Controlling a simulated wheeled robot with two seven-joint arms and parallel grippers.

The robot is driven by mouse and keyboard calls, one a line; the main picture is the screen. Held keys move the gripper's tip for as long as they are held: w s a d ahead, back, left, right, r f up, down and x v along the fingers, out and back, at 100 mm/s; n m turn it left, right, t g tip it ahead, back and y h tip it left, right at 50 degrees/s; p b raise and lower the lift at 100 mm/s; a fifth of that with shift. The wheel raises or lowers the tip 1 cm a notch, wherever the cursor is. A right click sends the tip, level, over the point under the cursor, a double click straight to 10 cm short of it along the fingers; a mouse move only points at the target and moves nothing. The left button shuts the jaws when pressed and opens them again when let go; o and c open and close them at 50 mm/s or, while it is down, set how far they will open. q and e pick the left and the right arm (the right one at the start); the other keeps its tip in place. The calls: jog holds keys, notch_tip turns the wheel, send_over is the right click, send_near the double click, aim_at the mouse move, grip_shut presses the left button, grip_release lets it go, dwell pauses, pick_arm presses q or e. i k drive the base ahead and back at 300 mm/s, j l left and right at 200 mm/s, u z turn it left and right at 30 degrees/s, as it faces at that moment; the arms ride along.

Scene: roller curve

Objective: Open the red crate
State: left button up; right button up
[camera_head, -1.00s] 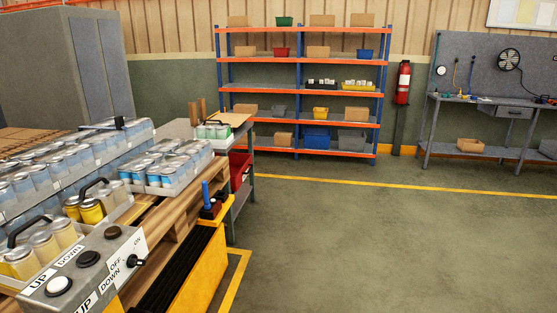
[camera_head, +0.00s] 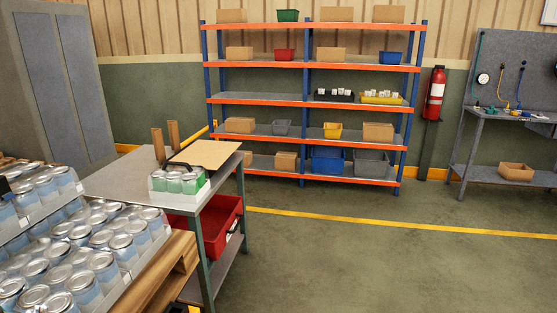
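A red crate (camera_head: 224,236) sits under the top of the grey work table, on its lower level at the table's right end. Its right part shows between the table legs; its left part is hidden by the tabletop and the can pack. A smaller red bin (camera_head: 285,55) stands on the upper part of the far shelving. Neither of my grippers is in view.
The work table (camera_head: 118,181) carries a pack of green cans (camera_head: 180,182) and a tan board. Packs of blue cans (camera_head: 95,250) stand on a wooden pallet (camera_head: 165,270) at the lower left. Far off are shelving (camera_head: 305,100) and a fire extinguisher (camera_head: 435,95). The floor right of the table is clear.

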aim_at(220, 218)
jog(key=i+u, duration=0.2)
jog(key=i, duration=0.35)
jog(key=i+l+u, duration=0.15)
jog(key=i, duration=0.35)
jog(key=i+l+u, duration=0.2)
jog(key=i, duration=0.3)
jog(key=i+l+u, duration=0.9)
jog(key=i+l, duration=0.1)
jog(key=i, duration=0.05)
